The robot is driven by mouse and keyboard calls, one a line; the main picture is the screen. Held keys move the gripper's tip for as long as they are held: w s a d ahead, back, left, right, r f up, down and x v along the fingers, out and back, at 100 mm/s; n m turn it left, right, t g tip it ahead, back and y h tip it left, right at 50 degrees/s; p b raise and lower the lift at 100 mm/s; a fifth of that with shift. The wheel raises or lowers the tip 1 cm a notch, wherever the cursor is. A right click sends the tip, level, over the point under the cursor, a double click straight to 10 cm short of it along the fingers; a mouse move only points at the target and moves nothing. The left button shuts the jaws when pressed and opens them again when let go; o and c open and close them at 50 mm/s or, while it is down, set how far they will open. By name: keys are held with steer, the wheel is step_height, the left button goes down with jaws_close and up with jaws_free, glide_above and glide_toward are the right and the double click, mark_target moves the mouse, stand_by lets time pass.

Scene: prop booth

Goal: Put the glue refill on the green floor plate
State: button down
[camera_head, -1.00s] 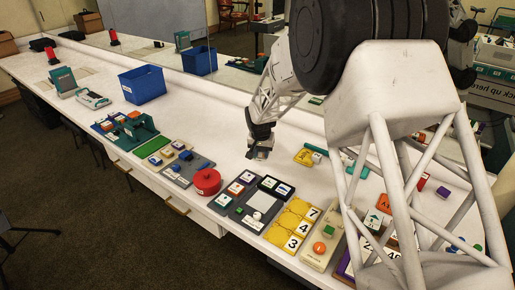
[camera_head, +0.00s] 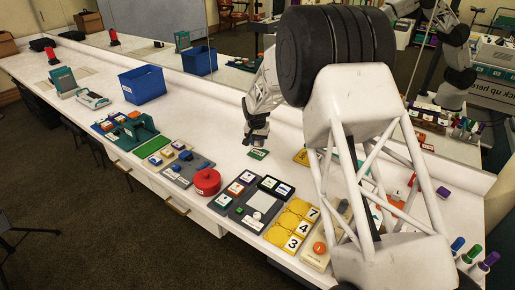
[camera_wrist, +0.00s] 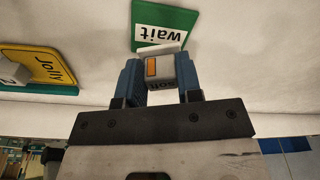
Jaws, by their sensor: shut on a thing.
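My gripper (camera_head: 257,141) is above the white table behind the grey trays. In the wrist view, my gripper (camera_wrist: 162,85) is shut on a small grey block (camera_wrist: 160,70) with an orange patch and partly readable dark lettering; I cannot confirm it is the glue refill. A green card marked "wait" (camera_wrist: 165,20) lies just beyond the block; it also shows below my gripper in the head view (camera_head: 258,154).
A blue bin (camera_head: 142,85) stands at the back left. A red round pot (camera_head: 207,181), a grey tray with blue parts (camera_head: 187,167) and yellow number tiles (camera_head: 291,226) line the front. White table is clear between bin and gripper.

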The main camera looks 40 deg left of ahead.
mark_target(257, 146)
steer(key=shift+f, duration=0.1)
steer(key=shift+f, duration=1.65)
steer(key=shift+f, duration=0.15)
steer(key=c, duration=0.8)
jaws_free()
steer(key=r, duration=0.4)
steer(key=s+r, duration=0.1)
steer(key=r, duration=0.7)
steer(key=shift+s+d+r, duration=0.1)
steer(key=shift+s+d, duration=0.25)
steer(key=shift+d, duration=0.1)
